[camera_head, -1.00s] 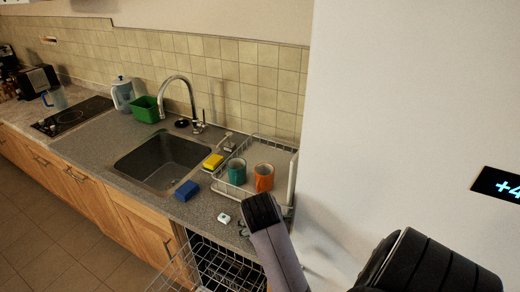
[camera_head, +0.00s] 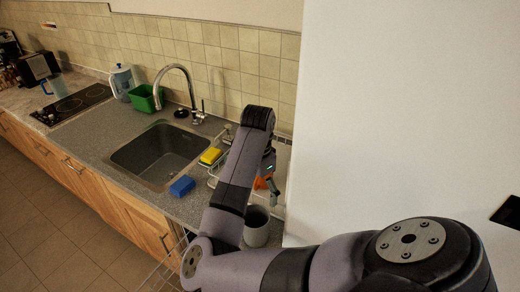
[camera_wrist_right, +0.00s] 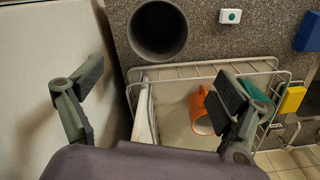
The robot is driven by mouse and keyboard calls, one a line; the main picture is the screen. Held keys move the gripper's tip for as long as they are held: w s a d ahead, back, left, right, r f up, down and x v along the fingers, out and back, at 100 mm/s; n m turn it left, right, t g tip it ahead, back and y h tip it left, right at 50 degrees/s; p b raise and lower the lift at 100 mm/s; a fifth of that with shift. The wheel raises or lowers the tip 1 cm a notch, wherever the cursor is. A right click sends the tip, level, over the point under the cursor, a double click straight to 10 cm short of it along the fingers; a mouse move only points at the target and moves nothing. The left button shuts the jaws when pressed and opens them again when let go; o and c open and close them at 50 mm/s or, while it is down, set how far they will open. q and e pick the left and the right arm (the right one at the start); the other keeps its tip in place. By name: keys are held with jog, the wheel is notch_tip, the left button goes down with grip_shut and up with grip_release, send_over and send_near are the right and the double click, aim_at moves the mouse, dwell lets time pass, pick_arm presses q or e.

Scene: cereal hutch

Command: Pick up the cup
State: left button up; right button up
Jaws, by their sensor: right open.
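A grey cup (camera_head: 257,228) stands on the counter near its front edge, right of my forearm. In the right wrist view, the grey cup (camera_wrist_right: 158,32) shows from above, with an empty inside. An orange mug (camera_wrist_right: 203,110) and a teal mug (camera_wrist_right: 258,98) are in the dish rack; my arm hides most of them in the head view. My right gripper (camera_head: 269,184) is over the rack, and its wrist view (camera_wrist_right: 160,84) shows the two fingers wide apart with nothing between them. My left gripper is not in view.
The wire dish rack (camera_wrist_right: 180,72) lies below the right gripper, against a white wall (camera_head: 390,110). A yellow sponge (camera_head: 210,156) and a blue sponge (camera_head: 182,186) lie near the sink (camera_head: 158,152). A small white block (camera_wrist_right: 230,16) is beside the grey cup.

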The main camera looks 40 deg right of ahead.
jog(key=b, duration=0.2)
send_over(256, 226)
jog(key=s+a, duration=0.2)
jog(key=s, duration=0.1)
notch_tip(256, 226, down, 7)
jog(key=shift+w+d+f, duration=0.1)
jog(key=shift+w+f, duration=0.1)
jog(key=shift+f, duration=0.4)
jog(key=shift+w+d+f, duration=0.1)
jog(key=shift+w+f, duration=0.1)
jog(key=shift+f, duration=0.4)
jog(key=f+p, duration=0.1)
jog(key=f, duration=0.2)
jog(key=a+f+p, duration=0.1)
jog(key=f, duration=0.1)
jog(key=shift+s+p, duration=0.2)
jog(key=shift+p, duration=0.1)
jog(key=shift+d+f, duration=0.1)
jog(key=shift+f, duration=0.2)
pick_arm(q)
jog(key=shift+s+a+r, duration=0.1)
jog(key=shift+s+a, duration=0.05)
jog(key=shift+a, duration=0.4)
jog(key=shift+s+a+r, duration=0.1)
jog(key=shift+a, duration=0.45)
pick_arm(e)
jog(key=shift+c, duration=0.3)
